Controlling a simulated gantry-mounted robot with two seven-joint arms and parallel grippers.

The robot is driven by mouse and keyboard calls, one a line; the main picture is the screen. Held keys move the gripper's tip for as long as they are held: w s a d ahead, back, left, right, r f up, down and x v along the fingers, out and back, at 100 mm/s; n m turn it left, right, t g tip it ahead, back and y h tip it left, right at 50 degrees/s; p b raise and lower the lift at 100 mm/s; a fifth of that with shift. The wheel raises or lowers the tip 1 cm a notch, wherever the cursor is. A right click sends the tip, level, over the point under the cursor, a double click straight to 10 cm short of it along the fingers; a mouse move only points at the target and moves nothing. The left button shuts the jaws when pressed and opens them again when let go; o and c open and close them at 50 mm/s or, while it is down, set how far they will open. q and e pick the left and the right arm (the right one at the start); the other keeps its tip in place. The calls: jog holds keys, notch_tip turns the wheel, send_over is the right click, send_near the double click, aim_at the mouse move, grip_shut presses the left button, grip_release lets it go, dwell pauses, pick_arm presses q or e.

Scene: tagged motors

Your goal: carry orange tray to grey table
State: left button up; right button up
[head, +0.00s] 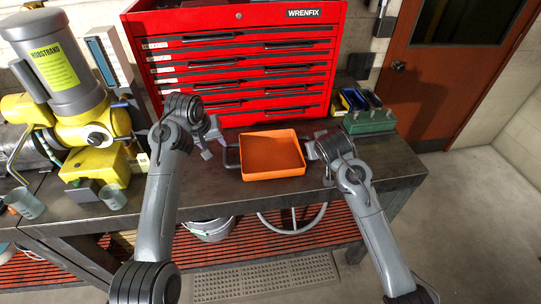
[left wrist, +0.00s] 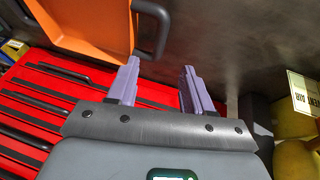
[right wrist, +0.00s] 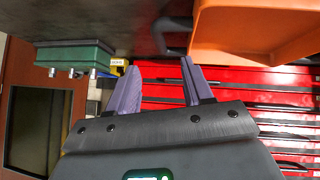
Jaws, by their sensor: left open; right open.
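The orange tray (head: 272,155) lies on the dark workbench (head: 215,188) in front of the red tool chest, with a dark handle at each side. My left gripper (head: 212,150) is open and empty just left of the tray. In the left wrist view the gripper (left wrist: 158,85) has its fingers apart near the tray's handle (left wrist: 152,30), and the tray (left wrist: 90,30) shows at the top. My right gripper (head: 315,148) is open beside the tray's right side. In the right wrist view its fingers (right wrist: 158,85) are apart just below a handle (right wrist: 172,32) of the tray (right wrist: 255,30). No grey table is clearly identifiable.
The red tool chest (head: 240,60) stands behind the tray. A yellow and grey machine (head: 75,90) is at the left. A green box (head: 369,121) with blue bins stands at the right. Free floor (head: 470,210) lies at the right, before a brown door (head: 445,75).

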aim_at(225, 155)
pick_arm(q)
jog(key=shift+f, duration=0.1)
pick_arm(e)
jog(key=shift+f, duration=0.1)
pick_arm(q)
jog(key=shift+x, duration=5.25)
pick_arm(e)
jog(key=shift+x, duration=5.3)
jog(key=shift+w, duration=0.1)
pick_arm(q)
grip_shut()
pick_arm(e)
grip_shut()
